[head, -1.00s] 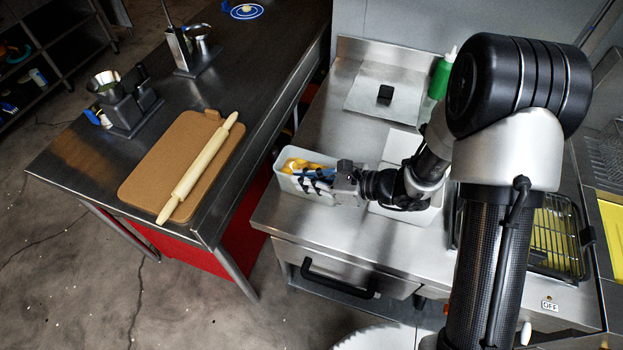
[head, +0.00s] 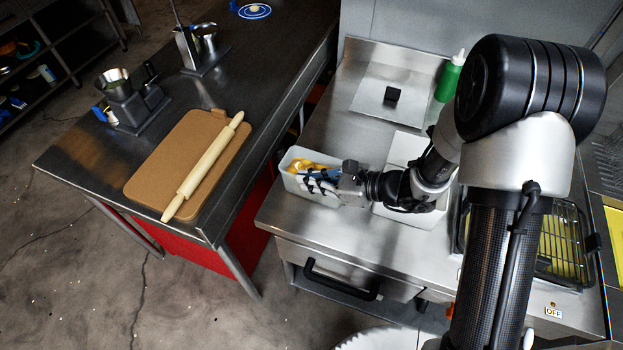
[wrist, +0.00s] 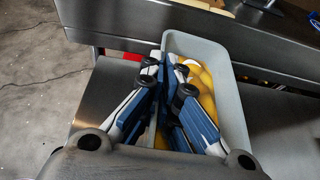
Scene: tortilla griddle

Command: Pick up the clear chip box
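The clear chip box (head: 291,182) is a pale, see-through tub with yellow-orange pieces in it. It sits at the left end of the steel counter, beside the gap to the dark table. In the wrist view the box (wrist: 235,110) is upright, with its left wall running toward my fingers. My gripper (head: 318,181) is at the box's near right side. In the wrist view my gripper's fingertips (wrist: 164,66) are close together, one on each side of that wall, so it looks shut on the wall. The fingers hide the contact and part of the contents.
Right of the box is a white tray (head: 405,148), partly under my arm. A green bottle (head: 449,80) stands at the back. A wire rack (head: 562,245) is at the right. The dark table (head: 90,165) at left holds a board and rolling pin (head: 205,170).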

